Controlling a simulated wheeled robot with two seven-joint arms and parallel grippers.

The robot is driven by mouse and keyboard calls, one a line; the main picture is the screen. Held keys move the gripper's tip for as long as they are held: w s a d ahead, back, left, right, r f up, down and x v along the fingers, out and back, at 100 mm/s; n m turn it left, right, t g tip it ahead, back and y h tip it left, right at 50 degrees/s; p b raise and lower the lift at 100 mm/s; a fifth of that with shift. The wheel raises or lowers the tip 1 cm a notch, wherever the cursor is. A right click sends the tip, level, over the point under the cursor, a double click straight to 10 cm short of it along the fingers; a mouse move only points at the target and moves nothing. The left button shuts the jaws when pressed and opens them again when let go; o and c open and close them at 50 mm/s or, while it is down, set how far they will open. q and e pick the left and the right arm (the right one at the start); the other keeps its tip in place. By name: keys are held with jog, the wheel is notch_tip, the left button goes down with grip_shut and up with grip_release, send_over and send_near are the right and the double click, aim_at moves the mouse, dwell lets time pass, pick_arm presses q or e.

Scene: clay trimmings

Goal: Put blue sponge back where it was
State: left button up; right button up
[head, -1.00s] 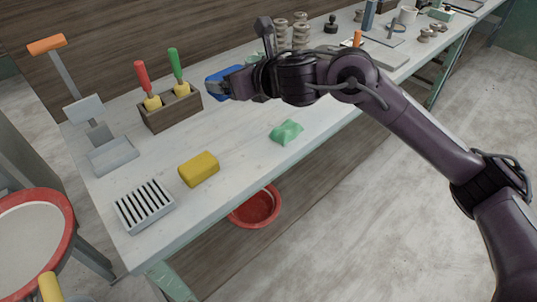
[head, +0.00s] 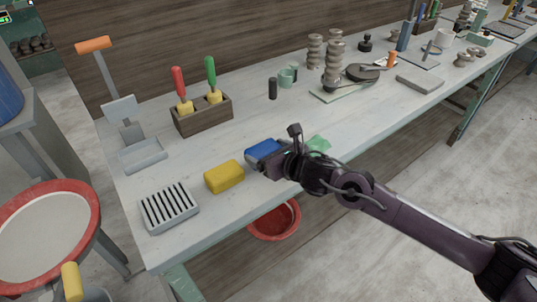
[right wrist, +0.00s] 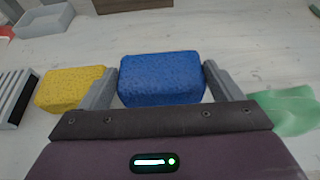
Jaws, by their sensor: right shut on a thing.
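The blue sponge (head: 263,150) is at the front part of the bench, between the yellow sponge (head: 224,177) on its left and the green cloth-like piece (head: 318,144) on its right. My right gripper (head: 268,160) is shut on the blue sponge. In the right wrist view the blue sponge (right wrist: 161,78) sits between the two fingers, with the yellow sponge (right wrist: 70,88) close beside the left finger. I cannot tell whether the blue sponge touches the bench top. My left gripper is not in view.
A slatted rack (head: 168,207) stands at the bench's near left corner. A wooden box (head: 203,116) with red- and green-handled tools stands behind. A red bowl (head: 274,222) is below the bench edge. The bench middle (head: 250,122) is clear.

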jog(key=shift+f, duration=0.7)
jog(key=shift+f, duration=0.15)
jog(key=o, duration=0.9)
jog(key=shift+c, duration=0.2)
jog(key=shift+d+r, duration=0.1)
jog(key=shift+r, duration=0.15)
jog(key=b+v, duration=0.1)
jog(key=v, duration=1.1)
